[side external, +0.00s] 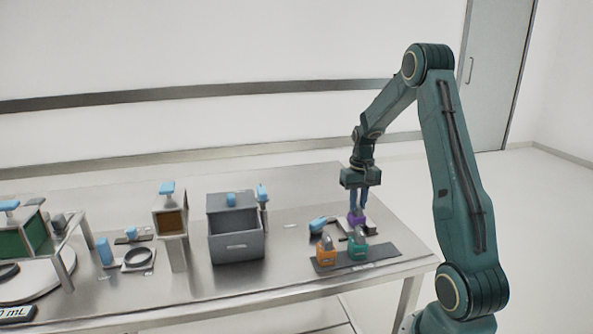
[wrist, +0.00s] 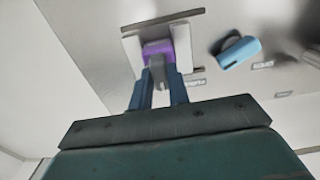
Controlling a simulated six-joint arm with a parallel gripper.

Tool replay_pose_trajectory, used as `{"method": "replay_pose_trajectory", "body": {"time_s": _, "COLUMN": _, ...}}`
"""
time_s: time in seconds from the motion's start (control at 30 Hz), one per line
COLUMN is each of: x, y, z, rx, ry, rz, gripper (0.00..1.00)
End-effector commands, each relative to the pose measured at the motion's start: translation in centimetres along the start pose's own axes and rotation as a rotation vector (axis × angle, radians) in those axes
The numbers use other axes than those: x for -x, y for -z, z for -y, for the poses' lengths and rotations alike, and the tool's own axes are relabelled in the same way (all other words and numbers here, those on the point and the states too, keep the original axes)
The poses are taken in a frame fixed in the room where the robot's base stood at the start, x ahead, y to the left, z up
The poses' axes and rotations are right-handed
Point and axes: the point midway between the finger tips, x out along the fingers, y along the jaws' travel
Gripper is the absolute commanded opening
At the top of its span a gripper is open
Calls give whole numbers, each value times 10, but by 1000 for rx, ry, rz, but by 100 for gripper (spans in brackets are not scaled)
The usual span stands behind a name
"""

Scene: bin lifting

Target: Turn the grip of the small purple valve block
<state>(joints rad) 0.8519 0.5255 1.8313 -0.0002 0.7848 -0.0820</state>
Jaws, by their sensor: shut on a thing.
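The small purple valve block (side external: 356,217) sits at the right end of the table, beneath my gripper (side external: 359,205). In the wrist view the purple valve block (wrist: 157,49) rests on a pale base plate, with a grey grip (wrist: 157,68) on its near side. My gripper (wrist: 160,88) points down there, its two blue fingers on either side of the grey grip and shut on it. The contact faces are partly hidden by the fingers.
An orange block (side external: 326,252) and a green block (side external: 357,246) stand on a dark mat (side external: 383,256) in front. A blue-handled item (side external: 318,225) lies just left of the purple block. A grey bin (side external: 237,246) stands farther left.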

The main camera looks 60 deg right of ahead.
Motion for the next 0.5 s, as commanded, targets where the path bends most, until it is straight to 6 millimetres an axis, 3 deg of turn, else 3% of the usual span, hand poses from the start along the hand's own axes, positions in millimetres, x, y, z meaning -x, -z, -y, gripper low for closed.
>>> {"method": "replay_pose_trajectory", "body": {"time_s": 0.3, "x": 0, "y": 0, "z": 0, "rx": 0, "ry": 0, "rz": -1, "gripper": 0}}
{"method": "replay_pose_trajectory", "body": {"time_s": 0.33, "x": 0, "y": 0, "z": 0, "rx": 0, "ry": 0, "rz": -1, "gripper": 21}}
{"method": "replay_pose_trajectory", "body": {"time_s": 0.4, "x": 0, "y": 0, "z": 0, "rx": 0, "ry": 0, "rz": -1, "gripper": 35}}
{"method": "replay_pose_trajectory", "body": {"time_s": 0.43, "x": 0, "y": 0, "z": 0, "rx": 0, "ry": 0, "rz": -1, "gripper": 40}}
{"method": "replay_pose_trajectory", "body": {"time_s": 0.5, "x": 0, "y": 0, "z": 0, "rx": 0, "ry": 0, "rz": -1, "gripper": 40}}
